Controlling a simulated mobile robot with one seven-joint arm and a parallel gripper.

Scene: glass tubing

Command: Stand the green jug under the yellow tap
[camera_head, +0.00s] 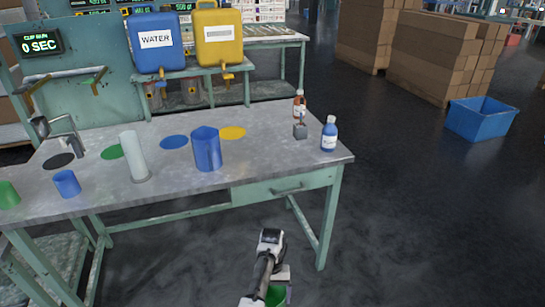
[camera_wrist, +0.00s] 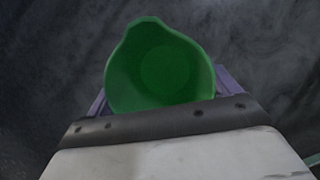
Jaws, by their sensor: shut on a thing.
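The green jug (camera_head: 276,296) is at the bottom edge of the head view, mostly cut off and partly behind my arm. In the wrist view I look down into the jug (camera_wrist: 165,75); its inside looks plain green and empty, with the spout at the upper left. My gripper (camera_head: 268,291) is shut on the jug and holds it over the dark floor, in front of the bench. The yellow tap (camera_head: 228,76) is on the yellow tank (camera_head: 219,35) behind the bench. A yellow disc (camera_head: 232,133) lies on the bench top below it.
The bench (camera_head: 255,160) holds a blue jug (camera_head: 206,150), a white cylinder (camera_head: 134,158), a blue cup (camera_head: 66,184), a green cup (camera_head: 8,194) and bottles. A blue tank (camera_head: 155,42) stands left of the yellow one. Floor around the jug is clear.

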